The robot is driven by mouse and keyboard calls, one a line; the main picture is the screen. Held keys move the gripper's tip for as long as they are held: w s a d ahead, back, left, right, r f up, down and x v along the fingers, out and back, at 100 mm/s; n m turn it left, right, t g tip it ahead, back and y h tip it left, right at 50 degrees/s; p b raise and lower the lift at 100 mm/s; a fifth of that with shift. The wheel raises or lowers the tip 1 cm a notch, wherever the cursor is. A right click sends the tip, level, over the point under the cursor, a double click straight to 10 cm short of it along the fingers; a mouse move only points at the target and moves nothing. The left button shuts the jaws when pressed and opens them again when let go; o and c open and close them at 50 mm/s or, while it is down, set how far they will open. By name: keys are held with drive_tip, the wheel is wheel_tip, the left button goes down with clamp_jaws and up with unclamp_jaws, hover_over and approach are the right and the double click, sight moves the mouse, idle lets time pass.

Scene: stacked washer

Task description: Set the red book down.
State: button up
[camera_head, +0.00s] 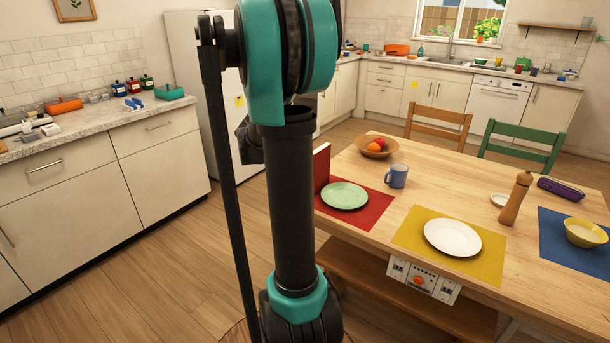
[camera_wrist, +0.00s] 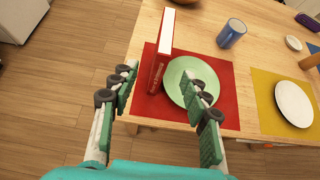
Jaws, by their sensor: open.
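The red book (camera_wrist: 160,70) stands upright on its edge at the left side of the red placemat (camera_wrist: 219,112), beside the green plate (camera_wrist: 190,92). In the head view the red book (camera_head: 322,167) shows partly, with my arm hiding its left part. My gripper (camera_wrist: 160,75) is open in the wrist view, with one finger left of the book and the other over the plate. The book shows between the fingers, and neither finger visibly grips it. How far the fingertips are above the table is hard to tell. The head view does not show the gripper.
A blue mug (camera_head: 396,176) and a fruit bowl (camera_head: 375,148) stand behind the green plate. A white plate (camera_head: 452,237) on a yellow placemat (camera_head: 410,237) and a pepper mill (camera_head: 515,198) are to the right. The table's left edge is close to the book.

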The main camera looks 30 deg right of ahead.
drive_tip(key=x, duration=1.7)
drive_tip(key=shift+s+f, duration=0.15)
drive_tip(key=shift+s, duration=0.2)
drive_tip(key=shift+c, duration=0.4)
clamp_jaws()
